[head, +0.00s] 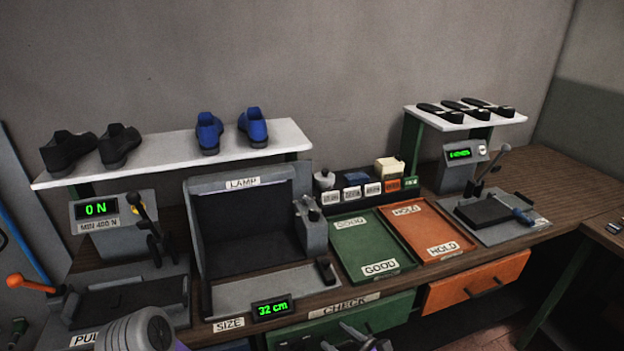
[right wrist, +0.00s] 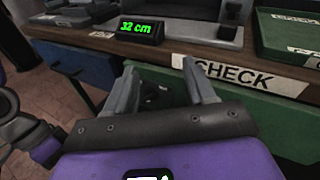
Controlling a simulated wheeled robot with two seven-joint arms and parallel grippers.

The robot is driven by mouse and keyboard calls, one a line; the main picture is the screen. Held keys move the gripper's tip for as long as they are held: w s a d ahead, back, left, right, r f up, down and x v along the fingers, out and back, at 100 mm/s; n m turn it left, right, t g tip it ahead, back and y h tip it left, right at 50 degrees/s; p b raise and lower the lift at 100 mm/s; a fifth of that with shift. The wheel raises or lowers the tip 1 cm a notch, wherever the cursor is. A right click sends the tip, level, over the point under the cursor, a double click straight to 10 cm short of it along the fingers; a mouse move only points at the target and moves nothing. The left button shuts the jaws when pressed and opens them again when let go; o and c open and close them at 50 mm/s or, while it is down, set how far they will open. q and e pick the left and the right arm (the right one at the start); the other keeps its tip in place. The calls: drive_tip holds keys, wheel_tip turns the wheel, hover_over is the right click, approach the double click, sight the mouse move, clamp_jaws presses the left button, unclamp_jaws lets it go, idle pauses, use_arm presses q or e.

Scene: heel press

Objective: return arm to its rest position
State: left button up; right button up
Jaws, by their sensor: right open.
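My right gripper (head: 352,338) is at the bottom edge of the head view, in front of the bench and below the CHECK label (head: 351,306). In the right wrist view my right gripper (right wrist: 162,85) has its two grey fingers spread, with nothing between them. Its fingers point toward the bench front, near the green drawer (right wrist: 262,122). My left gripper cannot be made out; a grey and purple link of mine shows at the bottom left of the head view.
The bench carries a press reading 0 N (head: 97,209), a lamp box (head: 247,225), a 32 cm display (head: 272,308), a green GOOD tray (head: 383,268) and an orange HOLD tray (head: 468,236). An orange drawer (head: 476,282) sits below. Shoes stand on a white shelf (head: 175,150).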

drive_tip(key=s+a+f+n+g+h, duration=0.1)
drive_tip(key=s+a+f+n+g, duration=0.25)
drive_tip(key=s+f+n, duration=0.35)
drive_tip(key=s+a+f+n+g+h, duration=0.1)
drive_tip(key=s+a+f+n+g, duration=0.2)
drive_tip(key=f, duration=0.6)
drive_tip(key=s+d+f+n+g+h, duration=0.5)
drive_tip(key=s+d+f+n, duration=0.2)
drive_tip(key=n, duration=0.6)
drive_tip(key=shift+d+f+h, duration=0.4)
drive_tip(key=shift+d+f, duration=0.7)
drive_tip(key=shift+d, duration=0.2)
